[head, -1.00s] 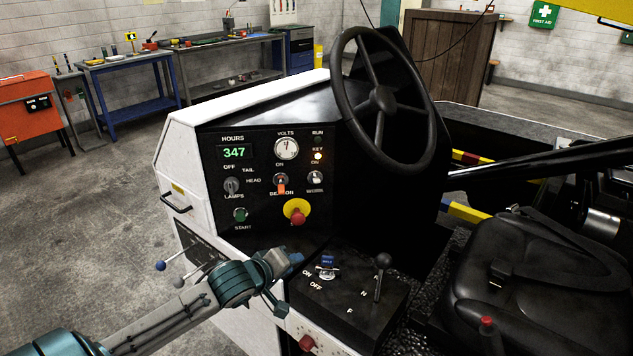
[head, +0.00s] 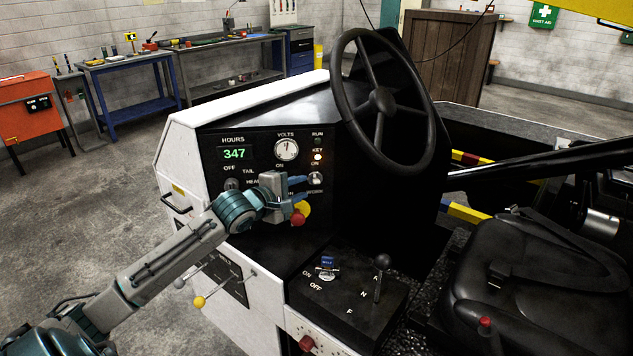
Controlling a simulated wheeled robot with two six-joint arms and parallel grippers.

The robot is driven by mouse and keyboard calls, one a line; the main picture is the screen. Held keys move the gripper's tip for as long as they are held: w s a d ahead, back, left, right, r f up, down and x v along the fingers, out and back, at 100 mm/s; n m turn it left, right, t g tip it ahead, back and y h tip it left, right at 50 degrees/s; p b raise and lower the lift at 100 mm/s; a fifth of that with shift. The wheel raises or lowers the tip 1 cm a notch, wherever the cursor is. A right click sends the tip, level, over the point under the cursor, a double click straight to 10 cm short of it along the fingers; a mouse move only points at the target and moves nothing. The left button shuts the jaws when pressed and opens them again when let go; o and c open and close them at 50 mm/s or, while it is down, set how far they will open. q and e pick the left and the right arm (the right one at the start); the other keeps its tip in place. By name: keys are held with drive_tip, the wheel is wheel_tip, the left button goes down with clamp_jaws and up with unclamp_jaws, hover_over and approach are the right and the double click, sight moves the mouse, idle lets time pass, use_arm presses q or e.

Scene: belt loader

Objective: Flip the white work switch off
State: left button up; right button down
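The white work switch (head: 316,179) is on the black dash panel (head: 266,141), under the small ON mark and just below the lit key lamp. Its lever is too small to tell its position surely. My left gripper (head: 305,190) is in front of the panel, just left of and slightly below the switch. Its two blue fingers point right and are spread apart, with nothing seen between them. It hides the beacon switch, most of the start button and part of the labels. My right gripper is not in view.
The red knob on a yellow disc (head: 298,218) sits just below my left fingers. The steering wheel (head: 383,100) stands to the right. A lower console with a blue-tagged key (head: 327,264) and a black-knobbed lever (head: 382,262) lies below. The black seat (head: 530,270) is at right.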

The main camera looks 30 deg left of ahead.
sight(317, 181)
use_arm(q)
drive_tip(key=p+x, duration=0.1)
drive_tip(key=x, duration=0.6)
drive_tip(key=shift+w+d+f, duration=0.1)
drive_tip(key=shift+w, duration=0.1)
clamp_jaws()
